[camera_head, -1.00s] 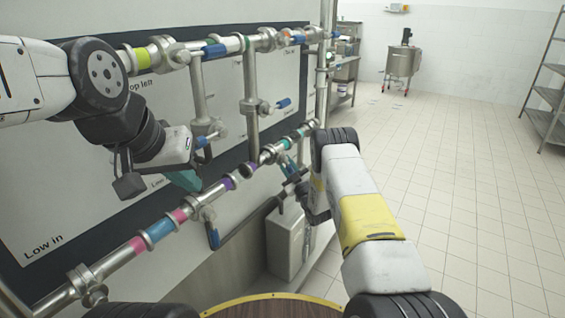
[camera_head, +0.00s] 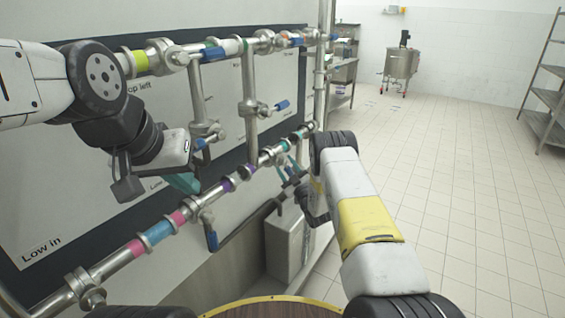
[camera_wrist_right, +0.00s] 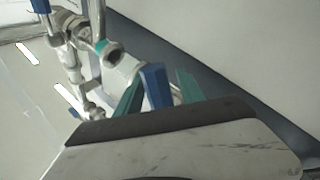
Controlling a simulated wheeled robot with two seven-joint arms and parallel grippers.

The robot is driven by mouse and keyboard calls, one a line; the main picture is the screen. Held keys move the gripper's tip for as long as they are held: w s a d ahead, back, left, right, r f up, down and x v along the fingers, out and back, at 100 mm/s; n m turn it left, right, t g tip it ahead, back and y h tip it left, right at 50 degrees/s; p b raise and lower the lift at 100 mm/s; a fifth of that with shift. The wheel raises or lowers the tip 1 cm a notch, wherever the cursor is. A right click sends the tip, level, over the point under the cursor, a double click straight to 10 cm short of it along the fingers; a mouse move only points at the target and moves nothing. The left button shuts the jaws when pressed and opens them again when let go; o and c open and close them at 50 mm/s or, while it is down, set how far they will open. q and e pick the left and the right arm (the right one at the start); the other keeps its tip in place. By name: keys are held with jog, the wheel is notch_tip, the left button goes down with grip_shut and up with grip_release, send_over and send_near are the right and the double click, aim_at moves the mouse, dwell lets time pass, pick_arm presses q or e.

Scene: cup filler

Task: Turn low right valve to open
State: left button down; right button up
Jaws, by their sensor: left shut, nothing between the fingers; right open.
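The low right valve's blue handle (camera_wrist_right: 155,86) shows in the right wrist view, on the steel pipework. My right gripper (camera_wrist_right: 160,73) is open there, with one teal finger on each side of the handle. Contact cannot be told. In the head view my right gripper (camera_head: 287,173) is small and dark beside the far end of the lower pipe (camera_head: 160,231), and the handle is hard to make out. My left gripper (camera_head: 184,183) is shut and empty in front of the panel, just above the lower pipe, its teal fingers partly hidden by its wrist.
Another blue handle (camera_head: 211,240) hangs below the lower pipe, and the upper pipe (camera_head: 178,57) carries more valves. A grey box (camera_head: 284,243) stands below the pipes. A round table (camera_head: 270,310) is at the bottom edge.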

aim_at(290, 173)
jog(key=v, duration=0.7)
jog(key=shift+s+d+f, duration=0.15)
jog(key=shift+s+d, duration=0.05)
jog(key=shift+s, duration=0.1)
